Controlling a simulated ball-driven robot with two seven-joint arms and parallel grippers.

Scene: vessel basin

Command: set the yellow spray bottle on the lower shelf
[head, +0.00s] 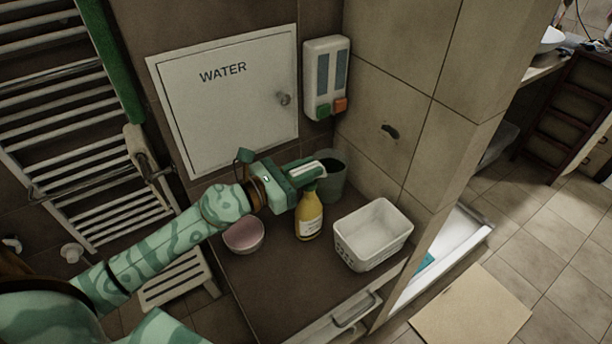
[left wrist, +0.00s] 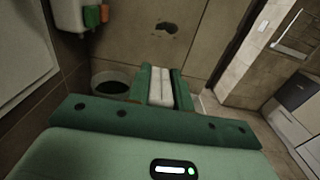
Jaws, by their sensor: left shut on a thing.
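The yellow spray bottle (head: 309,218) stands upright on, or just above, the dark counter (head: 262,290) in the head view. It has a white label on its body. I cannot tell for sure which surface is the lower shelf. My right gripper is not in view.
A pink bowl (head: 243,236) is left of the bottle, a white basket (head: 372,234) right, and a grey-green bin (head: 331,175) behind. A dispenser (head: 325,79) hangs on the wall beside the WATER panel (head: 226,100). A white stool (head: 178,279) stands lower left.

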